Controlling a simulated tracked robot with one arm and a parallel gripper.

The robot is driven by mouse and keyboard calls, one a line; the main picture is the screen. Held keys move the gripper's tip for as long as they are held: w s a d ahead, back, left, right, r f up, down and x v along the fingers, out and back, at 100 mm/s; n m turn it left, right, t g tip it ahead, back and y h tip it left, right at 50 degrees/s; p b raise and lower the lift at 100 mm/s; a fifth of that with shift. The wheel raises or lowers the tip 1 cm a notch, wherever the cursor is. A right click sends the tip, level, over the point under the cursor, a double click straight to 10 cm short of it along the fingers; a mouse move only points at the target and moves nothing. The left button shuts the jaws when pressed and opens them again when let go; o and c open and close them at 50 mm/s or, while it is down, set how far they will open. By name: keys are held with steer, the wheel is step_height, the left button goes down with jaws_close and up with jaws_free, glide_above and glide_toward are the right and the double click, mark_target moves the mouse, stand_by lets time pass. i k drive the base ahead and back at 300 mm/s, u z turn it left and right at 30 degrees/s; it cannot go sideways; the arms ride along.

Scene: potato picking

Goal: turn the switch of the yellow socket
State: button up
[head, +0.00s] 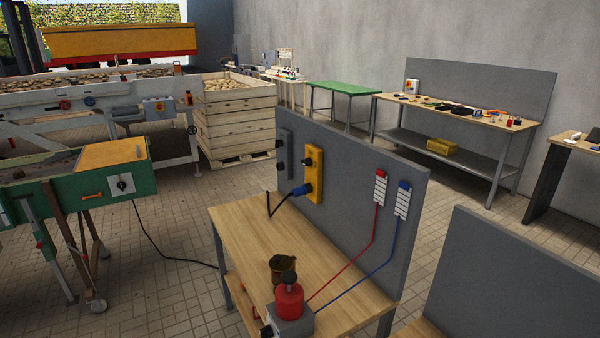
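The yellow socket (316,176) is an upright yellow box on the grey back panel (345,165) of the near workbench, left of the panel's middle. A dark round switch (308,162) sticks out of its upper half. A blue plug (300,190) with a black cable sits at its lower half. The switch's exact setting is too small to tell. My gripper is not in view.
A grey socket (284,152) is left of the yellow one. Red (380,188) and blue (403,200) terminal strips hang to the right. A red-topped grey device (290,302) and a dark cup (282,268) stand on the wooden benchtop (240,235).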

mark_target(308, 161)
steer(key=i, duration=0.7)
steer(key=k, duration=1.25)
steer(key=u, duration=0.5)
steer(key=i, duration=0.55)
steer(key=u, duration=0.85)
steer(key=i, duration=2.6)
steer(key=z, duration=0.9)
steer(key=i, duration=0.8)
steer(key=z, duration=0.75)
